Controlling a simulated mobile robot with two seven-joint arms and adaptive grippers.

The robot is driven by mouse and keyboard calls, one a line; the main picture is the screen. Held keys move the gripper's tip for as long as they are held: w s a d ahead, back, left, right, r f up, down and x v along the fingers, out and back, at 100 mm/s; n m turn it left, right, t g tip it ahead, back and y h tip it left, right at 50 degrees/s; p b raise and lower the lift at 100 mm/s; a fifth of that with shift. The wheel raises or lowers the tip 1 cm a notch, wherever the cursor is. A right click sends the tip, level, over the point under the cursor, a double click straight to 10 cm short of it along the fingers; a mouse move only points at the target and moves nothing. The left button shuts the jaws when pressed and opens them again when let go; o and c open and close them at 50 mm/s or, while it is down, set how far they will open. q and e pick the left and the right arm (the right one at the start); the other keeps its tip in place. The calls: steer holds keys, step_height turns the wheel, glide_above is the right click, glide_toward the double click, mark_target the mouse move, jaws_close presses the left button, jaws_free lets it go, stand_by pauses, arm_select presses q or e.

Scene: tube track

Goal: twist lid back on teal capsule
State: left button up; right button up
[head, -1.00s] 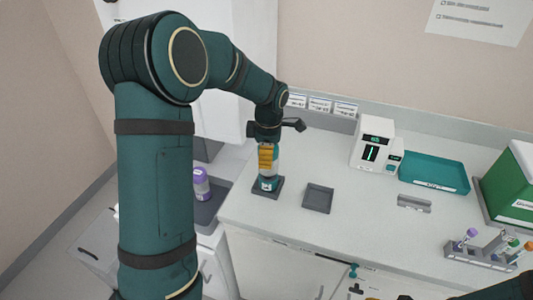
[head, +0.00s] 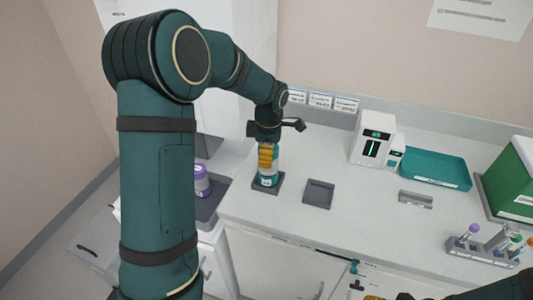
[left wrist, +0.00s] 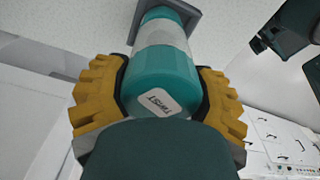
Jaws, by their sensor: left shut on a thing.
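The teal capsule (head: 268,180) stands upright in a dark grey square holder (head: 257,190) at the counter's left front. The left wrist view shows its pale body (left wrist: 160,38) and the holder (left wrist: 190,20). Its teal lid (left wrist: 150,75) has a white label reading TWIST and sits in line on top of the body. My left gripper (head: 267,156) points down from above, its yellow fingers shut on both sides of the lid. Whether the lid is seated tight cannot be told. My right gripper (head: 376,297) barely shows at the bottom edge; its jaws are cut off.
An empty dark square tray (head: 318,194) lies right of the capsule. A purple-capped jar (head: 202,182) stands to its left. Further right are a white device (head: 373,140), a teal tray (head: 435,168), a tube rack (head: 480,252) and a green box (head: 508,185).

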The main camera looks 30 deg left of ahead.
arm_select(q)
steer(key=shift+f, duration=0.55)
arm_select(e)
steer(key=shift+f, duration=0.3)
stand_by(0.3)
arm_select(q)
steer(key=shift+m, duration=0.3)
steer(key=m, duration=0.3)
steer(key=shift+w+m, duration=0.1)
steer(key=shift+m, duration=0.2)
steer(key=m, duration=0.4)
steer(key=shift+w, duration=0.1)
steer(key=m+p, duration=0.1)
steer(key=m, duration=0.5)
steer(key=shift+w+t, duration=0.1)
steer(key=shift+t, duration=0.2)
steer(key=m+p, duration=0.1)
steer(key=m, duration=0.4)
steer(key=shift+w+d+m, duration=0.1)
steer(key=shift+d+m, duration=0.05)
steer(key=shift+m, duration=0.25)
arm_select(e)
step_height(320, 180, up, 2)
steer(key=shift+a+r, duration=0.1)
